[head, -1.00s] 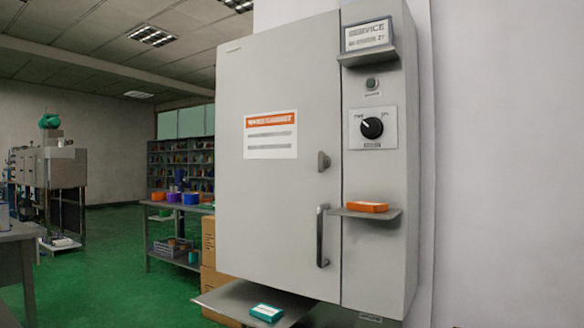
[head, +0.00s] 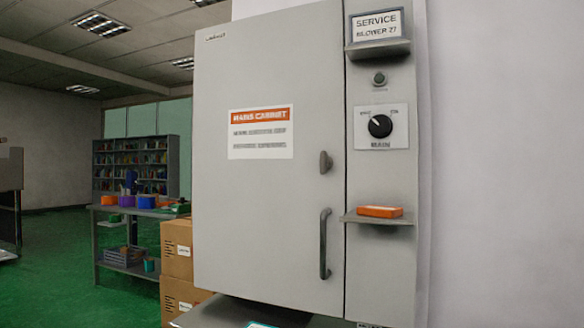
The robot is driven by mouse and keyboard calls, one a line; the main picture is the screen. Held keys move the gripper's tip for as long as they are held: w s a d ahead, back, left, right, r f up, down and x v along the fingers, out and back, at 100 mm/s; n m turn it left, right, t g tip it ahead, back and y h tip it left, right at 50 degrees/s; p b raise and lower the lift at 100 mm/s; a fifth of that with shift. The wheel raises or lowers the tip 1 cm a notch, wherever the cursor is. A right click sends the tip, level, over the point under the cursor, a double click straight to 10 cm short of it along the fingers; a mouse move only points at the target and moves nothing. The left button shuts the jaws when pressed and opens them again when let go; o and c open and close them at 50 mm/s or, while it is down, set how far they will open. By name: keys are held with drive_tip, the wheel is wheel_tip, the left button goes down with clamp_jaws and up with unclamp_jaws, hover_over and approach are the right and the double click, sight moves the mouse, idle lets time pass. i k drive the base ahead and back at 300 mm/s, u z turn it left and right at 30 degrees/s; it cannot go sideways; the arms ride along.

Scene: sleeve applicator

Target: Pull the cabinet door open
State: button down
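A grey cabinet hangs on the wall in the head view. Its door (head: 262,200) is closed, flush with the panel on its right. A vertical bar handle (head: 324,244) sits at the lower right of the door. A dark latch knob (head: 326,162) sits above the handle. A white label with an orange band (head: 260,132) is on the upper door. My gripper is not in view.
A ledge (head: 215,316) juts out below the door. Cardboard boxes (head: 177,249) stand left.

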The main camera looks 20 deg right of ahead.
sight(269, 89)
drive_tip(key=k, duration=1.3)
drive_tip(key=z, duration=0.35)
drive_tip(key=i, duration=0.8)
drive_tip(key=u, duration=0.2)
